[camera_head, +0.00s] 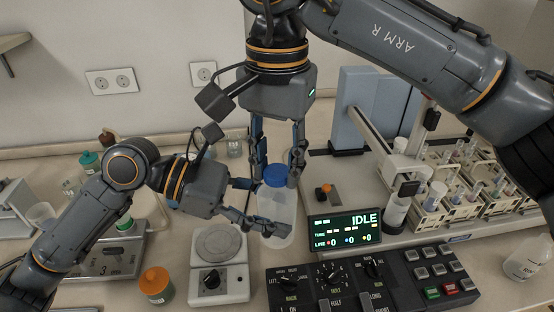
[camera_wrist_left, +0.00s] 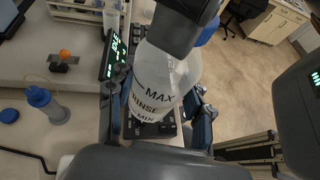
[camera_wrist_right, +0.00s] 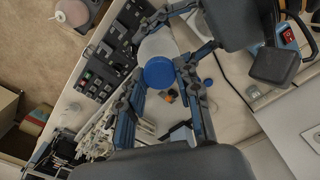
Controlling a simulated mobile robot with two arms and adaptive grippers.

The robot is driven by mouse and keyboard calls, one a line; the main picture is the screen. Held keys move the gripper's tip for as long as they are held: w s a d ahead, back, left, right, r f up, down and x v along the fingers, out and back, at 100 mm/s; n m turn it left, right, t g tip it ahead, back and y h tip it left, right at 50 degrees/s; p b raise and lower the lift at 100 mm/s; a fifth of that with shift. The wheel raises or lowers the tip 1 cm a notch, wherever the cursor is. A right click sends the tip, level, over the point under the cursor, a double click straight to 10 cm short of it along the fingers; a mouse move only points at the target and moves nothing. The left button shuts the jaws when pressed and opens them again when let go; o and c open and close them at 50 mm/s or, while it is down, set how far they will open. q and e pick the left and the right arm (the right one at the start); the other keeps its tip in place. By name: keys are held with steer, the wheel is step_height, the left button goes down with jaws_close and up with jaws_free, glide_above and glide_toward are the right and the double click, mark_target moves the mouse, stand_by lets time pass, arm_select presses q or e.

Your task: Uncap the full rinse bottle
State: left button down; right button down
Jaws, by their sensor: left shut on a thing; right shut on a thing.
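The rinse bottle (camera_head: 277,212) is translucent white with a blue cap (camera_head: 275,172) at its top; the left wrist view shows "RINSE", "MAX" and "MIN" printed on the bottle (camera_wrist_left: 160,85). My left gripper (camera_head: 256,206) comes in from the left and is shut around the bottle's body, holding it roughly upright. My right gripper (camera_head: 276,178) points down from above, shut with its fingers on both sides of the cap. In the right wrist view the cap (camera_wrist_right: 159,72) sits between the fingertips over the bottle. Whether cap and neck are apart is not clear.
A control panel (camera_head: 370,284) and a display reading IDLE (camera_head: 345,229) stand close to the right. A hotplate (camera_head: 219,282) is at left, beside an orange-lidded jar (camera_head: 156,285). Tube racks (camera_head: 470,190) fill the right. Another blue-topped bottle (camera_wrist_left: 48,104) and a loose blue cap (camera_wrist_left: 9,115) are on the bench.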

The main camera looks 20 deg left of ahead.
arm_select(q)
steer(key=shift+s, duration=0.1)
arm_select(e)
steer(key=shift+w+r, duration=0.1)
steer(key=shift+r, duration=0.1)
steer(key=shift+r, duration=0.95)
